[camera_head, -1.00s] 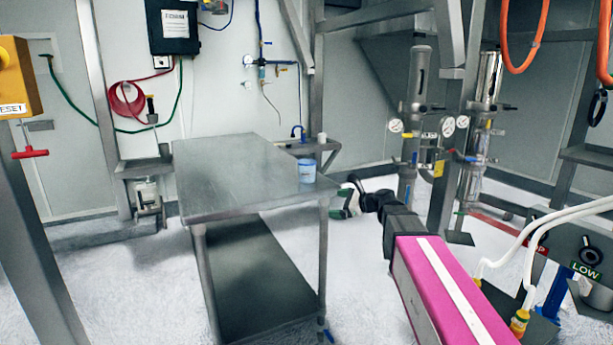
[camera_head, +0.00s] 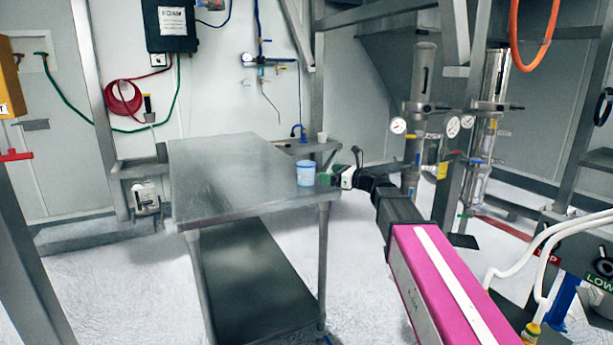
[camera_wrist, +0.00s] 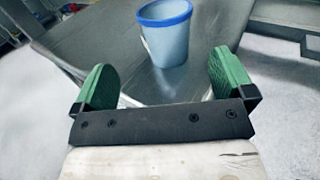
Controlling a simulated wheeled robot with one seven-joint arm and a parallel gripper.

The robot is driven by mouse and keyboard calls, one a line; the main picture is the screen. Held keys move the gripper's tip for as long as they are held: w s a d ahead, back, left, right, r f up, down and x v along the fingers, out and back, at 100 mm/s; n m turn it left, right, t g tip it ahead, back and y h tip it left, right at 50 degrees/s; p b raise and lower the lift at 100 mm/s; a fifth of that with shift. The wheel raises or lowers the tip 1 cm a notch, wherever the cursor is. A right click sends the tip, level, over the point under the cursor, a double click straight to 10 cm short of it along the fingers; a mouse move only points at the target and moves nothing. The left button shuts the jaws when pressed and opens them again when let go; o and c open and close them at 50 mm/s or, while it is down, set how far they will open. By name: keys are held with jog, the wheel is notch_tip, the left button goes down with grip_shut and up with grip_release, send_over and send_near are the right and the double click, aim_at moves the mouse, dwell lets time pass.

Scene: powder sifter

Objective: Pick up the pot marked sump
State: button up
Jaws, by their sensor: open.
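A small light-blue pot (camera_head: 306,174) with a darker blue rim stands upright on the right end of the steel table (camera_head: 225,165). No marking on it is legible. In the wrist view the pot (camera_wrist: 165,38) stands ahead of my gripper (camera_wrist: 163,85), roughly midway between the two green fingers and beyond their tips. In the head view my gripper (camera_head: 335,178) is just right of the pot, by the table's right edge. The fingers are wide apart with nothing between them.
The table top left of the pot is bare, and a lower shelf (camera_head: 255,285) sits beneath it. A small white cup (camera_head: 322,137) stands on a ledge behind. Steel columns with gauges (camera_head: 420,120) stand to the right. White hoses (camera_head: 550,240) are at the lower right.

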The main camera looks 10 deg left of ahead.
aim_at(313, 169)
jog(key=x, duration=0.5)
jog(key=shift+w+x, duration=0.15)
jog(key=shift+x, duration=1.2)
jog(key=shift+w+x, duration=0.15)
jog(key=shift+x, duration=1.15)
jog(key=shift+d, duration=0.1)
jog(key=c, duration=1)
